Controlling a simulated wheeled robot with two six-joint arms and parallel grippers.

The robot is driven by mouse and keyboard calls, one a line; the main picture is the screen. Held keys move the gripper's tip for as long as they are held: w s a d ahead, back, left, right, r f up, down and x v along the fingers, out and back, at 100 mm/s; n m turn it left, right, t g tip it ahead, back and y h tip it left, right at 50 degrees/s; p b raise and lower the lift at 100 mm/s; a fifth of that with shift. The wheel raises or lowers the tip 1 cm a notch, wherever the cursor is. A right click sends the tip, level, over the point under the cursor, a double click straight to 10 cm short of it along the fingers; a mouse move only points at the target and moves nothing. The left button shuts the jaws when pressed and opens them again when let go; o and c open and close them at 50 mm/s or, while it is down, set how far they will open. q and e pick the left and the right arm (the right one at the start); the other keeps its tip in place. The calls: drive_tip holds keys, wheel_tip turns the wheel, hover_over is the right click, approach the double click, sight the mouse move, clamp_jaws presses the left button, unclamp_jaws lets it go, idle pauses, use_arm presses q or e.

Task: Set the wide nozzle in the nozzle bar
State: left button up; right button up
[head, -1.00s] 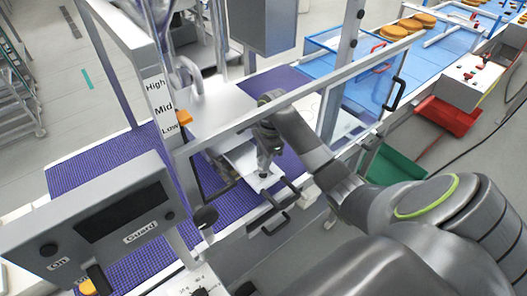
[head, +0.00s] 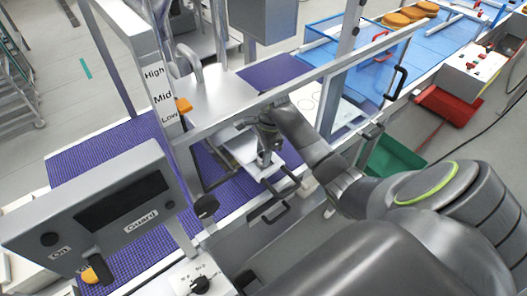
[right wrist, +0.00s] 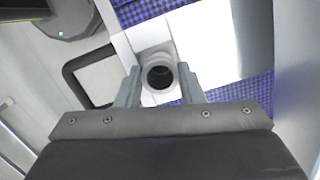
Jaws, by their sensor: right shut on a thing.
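My right gripper (head: 265,152) is at the machine's front opening, over a pale plate (head: 238,148). In the right wrist view, the right gripper (right wrist: 160,88) is shut on a grey, round, hollow nozzle (right wrist: 158,58), taken to be the wide nozzle. Its dark round mouth faces the camera and a finger sits on each side. A white bar-like block (right wrist: 148,32) lies just beyond the nozzle; I cannot tell whether it is the nozzle bar or whether they touch. In the head view the gripper largely hides the nozzle. My left gripper is not in view.
A purple belt (head: 105,185) runs under the machine. A grey frame rail (head: 300,82) crosses above the gripper. A black handle (head: 275,205) stands close in front. A Guard panel (head: 125,210) is at left. Green (head: 395,160) and red (head: 455,103) bins lie right.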

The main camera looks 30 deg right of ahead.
drive_tip(key=shift+f, duration=0.2)
idle(0.5)
drive_tip(key=o, duration=1.1)
drive_tip(key=shift+o, duration=0.3)
drive_tip(key=o, duration=0.4)
drive_tip(key=shift+r, duration=3.5)
